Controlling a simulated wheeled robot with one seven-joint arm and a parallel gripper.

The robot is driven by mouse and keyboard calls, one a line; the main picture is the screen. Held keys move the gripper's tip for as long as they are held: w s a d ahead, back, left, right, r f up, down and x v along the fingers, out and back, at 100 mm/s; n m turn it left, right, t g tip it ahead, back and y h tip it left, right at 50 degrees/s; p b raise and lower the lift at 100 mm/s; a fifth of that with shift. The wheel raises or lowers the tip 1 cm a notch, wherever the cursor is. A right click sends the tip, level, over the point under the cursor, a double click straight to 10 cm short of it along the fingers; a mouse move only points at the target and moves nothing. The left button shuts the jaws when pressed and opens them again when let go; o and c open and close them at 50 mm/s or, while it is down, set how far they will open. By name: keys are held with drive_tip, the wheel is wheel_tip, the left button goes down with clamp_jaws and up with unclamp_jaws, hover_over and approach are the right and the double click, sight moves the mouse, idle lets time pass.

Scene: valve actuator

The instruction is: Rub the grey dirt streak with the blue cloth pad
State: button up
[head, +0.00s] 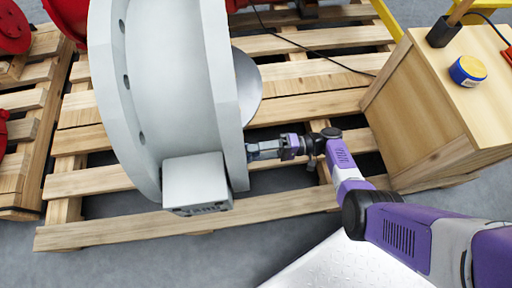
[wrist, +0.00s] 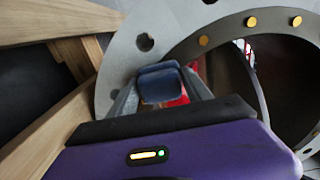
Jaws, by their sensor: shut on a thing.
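My gripper (wrist: 161,88) is shut on the blue cloth pad (wrist: 161,77), which sits between its two fingertips in the wrist view. Behind the pad is the pale grey flange (wrist: 122,58) with round bolt holes. I cannot tell whether the pad touches it. In the head view my gripper (head: 262,151) reaches from the right to the edge of the large grey valve body (head: 165,90). The pad cannot be made out there. I cannot make out the grey dirt streak in either view.
A grey box (head: 196,182) juts from the valve's lower front. The valve stands over a wooden pallet (head: 310,104). A wooden crate (head: 418,110) at right carries a blue and yellow tin (head: 467,71) and a black holder (head: 443,32). Red parts (head: 12,30) lie at far left.

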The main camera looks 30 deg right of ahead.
drive_tip(key=b+v, duration=0.1)
drive_tip(key=v, duration=0.5)
idle(0.5)
drive_tip(key=shift+d+b, duration=0.1)
drive_tip(key=shift+b, duration=0.2)
drive_tip(key=b+v, duration=0.1)
drive_tip(key=v, duration=0.2)
idle(0.5)
